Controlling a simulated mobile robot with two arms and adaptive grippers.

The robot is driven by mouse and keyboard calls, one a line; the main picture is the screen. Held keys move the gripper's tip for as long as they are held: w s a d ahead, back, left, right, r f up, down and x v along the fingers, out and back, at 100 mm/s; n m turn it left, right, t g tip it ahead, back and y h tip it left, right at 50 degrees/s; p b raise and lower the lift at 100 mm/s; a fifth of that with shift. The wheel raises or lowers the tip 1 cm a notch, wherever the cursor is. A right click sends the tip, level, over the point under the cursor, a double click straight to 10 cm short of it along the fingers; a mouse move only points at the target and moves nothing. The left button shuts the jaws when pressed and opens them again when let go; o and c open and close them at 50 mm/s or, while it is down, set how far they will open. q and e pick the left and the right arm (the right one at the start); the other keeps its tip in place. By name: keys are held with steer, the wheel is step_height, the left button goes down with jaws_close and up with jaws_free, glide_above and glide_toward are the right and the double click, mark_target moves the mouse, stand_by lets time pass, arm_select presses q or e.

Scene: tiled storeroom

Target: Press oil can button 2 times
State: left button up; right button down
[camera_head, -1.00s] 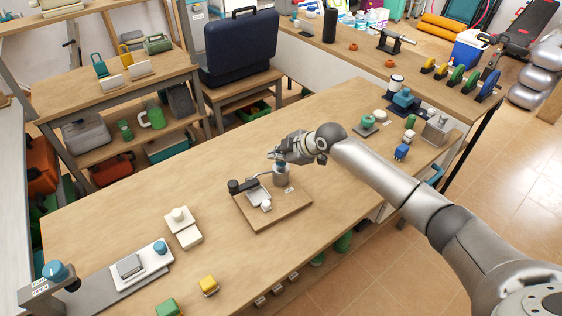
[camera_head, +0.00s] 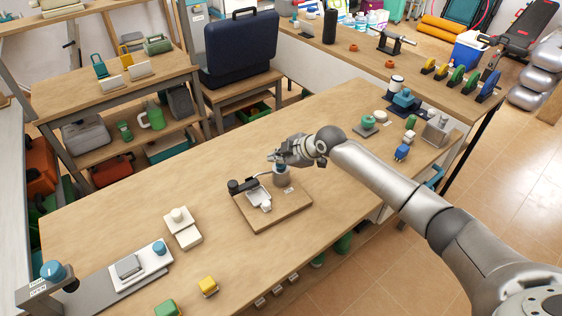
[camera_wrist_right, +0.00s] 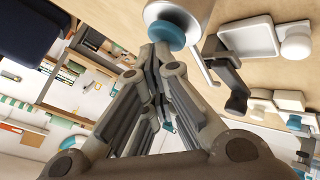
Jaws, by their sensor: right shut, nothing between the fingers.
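The oil can is a small grey cylinder (camera_head: 282,179) with a blue button on top, standing at the back corner of a wooden board (camera_head: 285,212) on the workbench. In the wrist view the blue button (camera_wrist_right: 174,34) is at the top centre, just beyond my fingertips. My right gripper (camera_head: 274,157) is shut and empty, with its fingers right at the button and partly hiding it in the head view. In the wrist view the right fingertips (camera_wrist_right: 160,52) overlap the button's near edge; I cannot tell whether they touch it. My left gripper is not in view.
A black-handled lever (camera_head: 240,186) and a small white piece share the board. White blocks (camera_head: 183,228), a yellow block (camera_head: 208,286) and a panel with a blue knob (camera_head: 140,265) lie to the left. Small items stand at the bench's right end. The bench behind the board is clear.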

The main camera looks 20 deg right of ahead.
mark_target(279, 166)
steer(key=shift+r+p, duration=1)
steer(key=shift+r, duration=0.2)
step_height(279, 166, up, 5)
steer(key=p, duration=0.4)
steer(key=shift+r, duration=0.1)
stand_by(1.6)
